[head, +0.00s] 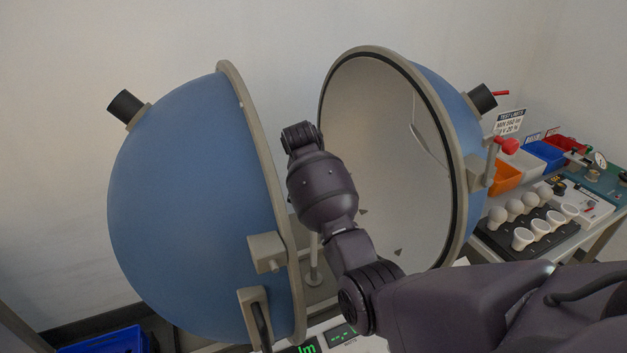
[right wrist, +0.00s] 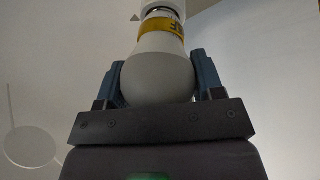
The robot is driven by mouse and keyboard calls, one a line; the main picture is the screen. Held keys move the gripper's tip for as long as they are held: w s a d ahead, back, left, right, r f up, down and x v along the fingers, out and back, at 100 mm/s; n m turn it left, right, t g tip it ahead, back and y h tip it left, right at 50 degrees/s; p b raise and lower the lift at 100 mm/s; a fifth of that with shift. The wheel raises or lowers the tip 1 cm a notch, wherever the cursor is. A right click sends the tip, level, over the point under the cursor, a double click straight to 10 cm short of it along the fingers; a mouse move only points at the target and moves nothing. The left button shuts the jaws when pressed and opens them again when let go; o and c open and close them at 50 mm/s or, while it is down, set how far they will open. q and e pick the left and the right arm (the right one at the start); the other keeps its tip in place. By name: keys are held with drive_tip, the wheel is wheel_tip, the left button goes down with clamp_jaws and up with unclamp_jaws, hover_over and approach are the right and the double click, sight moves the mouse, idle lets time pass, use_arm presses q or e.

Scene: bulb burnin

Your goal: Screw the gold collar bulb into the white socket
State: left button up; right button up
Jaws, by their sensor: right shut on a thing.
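In the right wrist view my right gripper (right wrist: 160,85) is shut on the gold collar bulb (right wrist: 153,66), its two blue fingers on either side of the white globe. The gold band (right wrist: 162,27) shows above the globe, toward the top of the picture. The bulb's cap end meets or nearly meets the white socket (right wrist: 163,4) at the top edge; I cannot tell how far it is in. In the head view my right arm reaches between the two halves of the open blue sphere, and its gripper, the bulb and the socket are hidden. My left gripper is not in view.
The left blue half (head: 185,200) and right half (head: 330,90) stand close around my arm. A thin post (head: 314,262) stands between them. At right are a rack of white bulbs (head: 530,222), an orange bin (head: 505,174) and a blue bin (head: 541,153).

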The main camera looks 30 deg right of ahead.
drive_tip(key=m, duration=0.1)
drive_tip(key=m+g, duration=0.1)
drive_tip(key=m, duration=0.1)
drive_tip(key=shift+s+f+m, duration=0.1)
drive_tip(key=shift+s+m, duration=0.05)
drive_tip(key=shift+m, duration=0.15)
drive_tip(key=m+g, duration=0.1)
drive_tip(key=m, duration=0.1)
drive_tip(key=m+g, duration=0.1)
drive_tip(key=m, duration=0.1)
drive_tip(key=shift+s+h, duration=0.2)
drive_tip(key=shift+h, duration=0.1)
drive_tip(key=o, duration=0.5)
drive_tip(key=shift+m+g, duration=0.3)
drive_tip(key=shift+m, duration=0.3)
drive_tip(key=o, duration=0.5)
drive_tip(key=shift+s, duration=0.1)
drive_tip(key=shift+d, duration=0.1)
drive_tip(key=shift+r, duration=0.2)
